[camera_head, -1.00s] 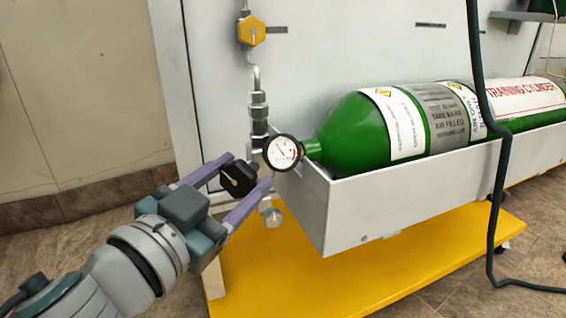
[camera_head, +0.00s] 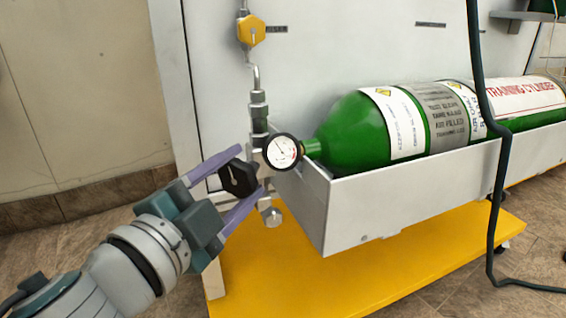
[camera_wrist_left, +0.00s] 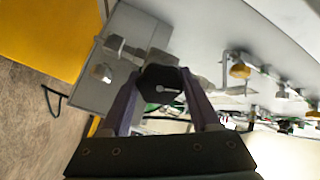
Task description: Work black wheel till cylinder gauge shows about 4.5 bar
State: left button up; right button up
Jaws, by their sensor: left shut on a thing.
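The black wheel (camera_head: 238,179) sits on the valve pipework at the left end of the white trough, with a pale line on its face. My left gripper (camera_head: 249,171) is shut on it, one purple finger above and one below. In the left wrist view the dark, many-sided wheel (camera_wrist_left: 160,90) sits between the two fingers (camera_wrist_left: 162,98). The round white cylinder gauge (camera_head: 282,151) is just right of the wheel, by the green cylinder's neck. Its dial faces me, but the numbers are too small to read. My right gripper is not in view.
The green training cylinder (camera_head: 355,135) lies in the white trough (camera_head: 400,195) above a yellow base (camera_head: 290,285). A yellow valve knob (camera_head: 250,31) is higher on the panel. A dark hose (camera_head: 503,170) hangs at the right. Floor at left is clear.

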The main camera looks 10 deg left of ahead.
pick_arm(q)
jog(key=shift+m, duration=1.5)
jog(key=o, duration=1.4)
jog(key=shift+c, duration=0.2)
jog(key=p+v, duration=0.2)
jog(key=v, duration=0.8)
